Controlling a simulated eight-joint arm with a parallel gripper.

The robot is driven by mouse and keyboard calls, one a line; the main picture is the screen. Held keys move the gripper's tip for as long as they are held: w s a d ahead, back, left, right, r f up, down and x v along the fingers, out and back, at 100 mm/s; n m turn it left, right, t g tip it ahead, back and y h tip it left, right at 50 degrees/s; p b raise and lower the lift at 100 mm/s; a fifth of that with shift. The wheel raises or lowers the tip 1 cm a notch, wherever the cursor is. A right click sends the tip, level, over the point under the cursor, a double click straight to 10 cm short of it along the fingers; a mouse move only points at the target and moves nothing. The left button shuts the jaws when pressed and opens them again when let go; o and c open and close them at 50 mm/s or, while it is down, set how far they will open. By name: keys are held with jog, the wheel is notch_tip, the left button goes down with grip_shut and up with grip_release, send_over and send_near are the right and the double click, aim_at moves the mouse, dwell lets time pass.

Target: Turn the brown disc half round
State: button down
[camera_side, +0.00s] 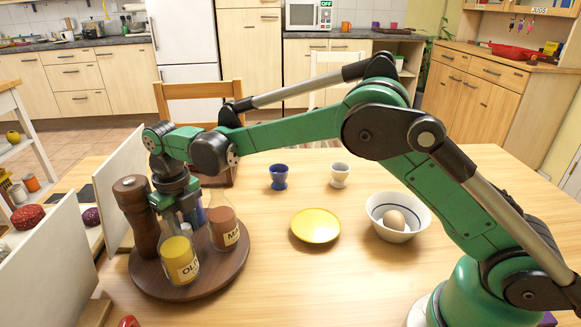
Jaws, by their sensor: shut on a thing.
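The brown disc (228,277) is a round wooden turntable lying flat on the table at the left. A tall dark brown mill (138,217), a glass jar of yellow contents (180,262) with a label starting "OL", and a jar of reddish-brown contents (224,228) stand on it. My gripper (178,220) points down over the disc, between the mill and the brown jar. It is shut at the top of the yellow jar; the fingertips and the exact contact are hard to make out. Something blue behind it is partly hidden.
A yellow plate (315,226), a white bowl (399,217) holding an egg (394,219), a blue egg cup (279,177) and a white cup (340,175) stand right of the disc. White upright panels (50,262) stand close at its left. The table's front middle is clear.

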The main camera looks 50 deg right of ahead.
aim_at(184, 226)
jog(key=c, duration=0.6)
grip_release()
jog(key=shift+r, duration=0.1)
jog(key=shift+r, duration=2.7)
